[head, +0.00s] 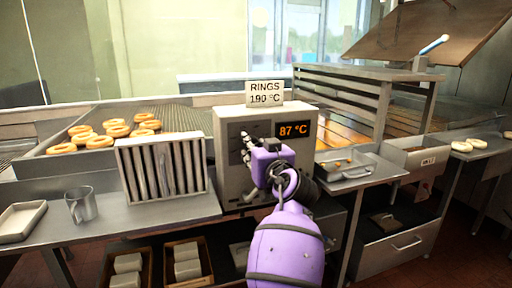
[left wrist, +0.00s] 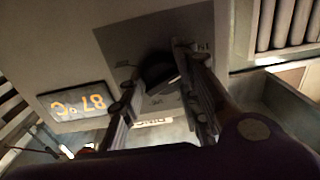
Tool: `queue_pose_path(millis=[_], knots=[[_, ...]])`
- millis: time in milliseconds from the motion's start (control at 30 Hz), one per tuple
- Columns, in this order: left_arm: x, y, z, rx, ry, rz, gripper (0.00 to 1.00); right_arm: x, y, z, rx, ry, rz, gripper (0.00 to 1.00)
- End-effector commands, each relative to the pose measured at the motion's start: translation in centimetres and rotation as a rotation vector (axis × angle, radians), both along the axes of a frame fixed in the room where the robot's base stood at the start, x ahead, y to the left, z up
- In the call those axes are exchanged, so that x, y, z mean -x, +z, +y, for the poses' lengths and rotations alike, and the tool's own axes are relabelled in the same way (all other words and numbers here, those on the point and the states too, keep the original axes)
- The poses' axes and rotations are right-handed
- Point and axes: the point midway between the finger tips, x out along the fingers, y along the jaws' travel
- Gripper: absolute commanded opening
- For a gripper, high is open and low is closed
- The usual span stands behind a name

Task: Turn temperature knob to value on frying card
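The frying card (head: 265,93) stands on top of the grey control box (head: 235,125) and reads "RINGS 190 °C". The orange display (head: 293,130) on the box front reads 87 °C; it also shows upside down in the left wrist view (left wrist: 78,105). The dark temperature knob (left wrist: 160,72) sits on a grey panel in the left wrist view. My left gripper (head: 250,140) is at the box front and hides the knob in the head view. In the left wrist view its fingers (left wrist: 155,75) are apart, one on each side of the knob. My right gripper is not in view.
A ribbed metal rack (head: 162,170) stands left of the box. Golden rings (head: 100,140) lie behind it. A metal mug (head: 82,206) and a tray (head: 22,221) are on the left counter. A metal tray (head: 347,168) sits close on the right.

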Motion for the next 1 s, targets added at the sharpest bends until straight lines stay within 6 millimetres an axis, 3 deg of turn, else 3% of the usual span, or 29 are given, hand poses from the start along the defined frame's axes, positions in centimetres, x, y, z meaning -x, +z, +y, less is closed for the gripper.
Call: queue_pose_path(millis=[33, 100, 467, 1000], knots=[[0.0, 0.1, -0.3, -0.001, -0.005, -0.002, 0.13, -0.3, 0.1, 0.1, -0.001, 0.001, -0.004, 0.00], [0.0, 0.1, -0.3, -0.001, -0.006, -0.002, 0.04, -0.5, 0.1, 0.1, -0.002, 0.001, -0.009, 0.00], [0.0, 0.2, -0.4, -0.057, -0.009, 0.016, 0.04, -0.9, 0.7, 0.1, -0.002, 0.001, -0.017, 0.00], [0.0, 0.2, -0.5, -0.476, -0.011, 0.149, 0.04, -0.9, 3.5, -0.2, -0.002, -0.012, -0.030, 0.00]])
